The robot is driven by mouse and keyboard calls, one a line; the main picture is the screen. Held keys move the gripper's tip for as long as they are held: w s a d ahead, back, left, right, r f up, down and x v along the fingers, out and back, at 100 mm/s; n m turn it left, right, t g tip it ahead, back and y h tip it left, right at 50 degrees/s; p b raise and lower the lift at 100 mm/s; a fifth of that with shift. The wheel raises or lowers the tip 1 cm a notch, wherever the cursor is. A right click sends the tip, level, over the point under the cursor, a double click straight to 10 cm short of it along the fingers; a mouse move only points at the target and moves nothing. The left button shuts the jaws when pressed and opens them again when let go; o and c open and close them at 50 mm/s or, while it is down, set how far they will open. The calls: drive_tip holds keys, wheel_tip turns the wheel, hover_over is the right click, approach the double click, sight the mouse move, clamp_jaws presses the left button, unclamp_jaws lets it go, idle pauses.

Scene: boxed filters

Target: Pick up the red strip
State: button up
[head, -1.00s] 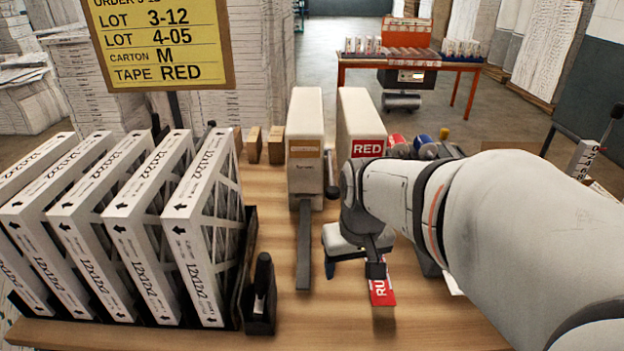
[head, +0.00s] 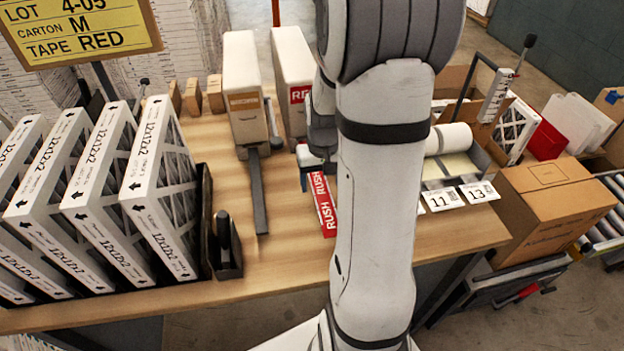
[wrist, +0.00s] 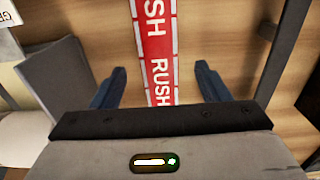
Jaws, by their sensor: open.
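The red strip (head: 323,204) with white RUSH lettering shows in the head view, just left of my arm, over the wooden table. In the wrist view the strip (wrist: 157,50) runs from the top edge down between the two blue fingers of my gripper (wrist: 160,88). The fingers stand apart, one on each side of the strip, with gaps on both sides. My gripper is open and touches nothing that I can see. In the head view my arm hides most of the gripper and the strip's right side. I cannot tell the height of the fingers above the strip.
White dispensers, one marked tan (head: 246,100) and one marked red (head: 295,80), stand behind on the table. Upright boxed filters (head: 160,190) fill the left. Number cards (head: 442,199) lie right of my arm. A cardboard carton (head: 552,200) stands further right.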

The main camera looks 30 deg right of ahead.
wheel_tip(320, 180, down, 2)
drive_tip(key=shift+f, duration=0.1)
drive_tip(key=c, duration=0.9)
